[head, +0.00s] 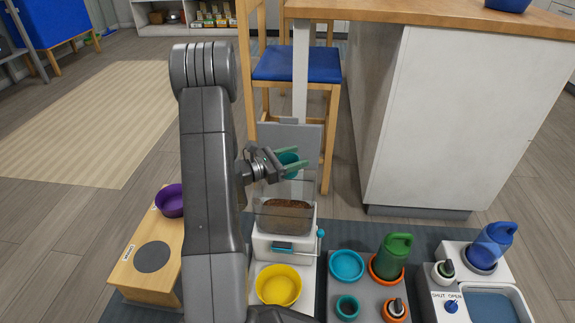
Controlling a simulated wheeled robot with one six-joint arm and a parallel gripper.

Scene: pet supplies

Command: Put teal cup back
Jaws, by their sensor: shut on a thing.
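The cup is over the open clear bin of a food dispenser (285,247), above the brown kibble (286,215). Its grey lid (291,140) stands raised behind the cup. The cup's inside and any contents are hard to see. A small teal round holder or cup (347,307) sits on the grey tray (336,290) at front right, below a larger teal bowl (346,265).
A green bottle (393,257) stands in an orange ring beside the teal bowl. A yellow bowl (278,285) sits before the dispenser. A purple bowl (170,200) is on a wooden stand at left. A blue bottle (489,246) and water basin (490,308) are at right.

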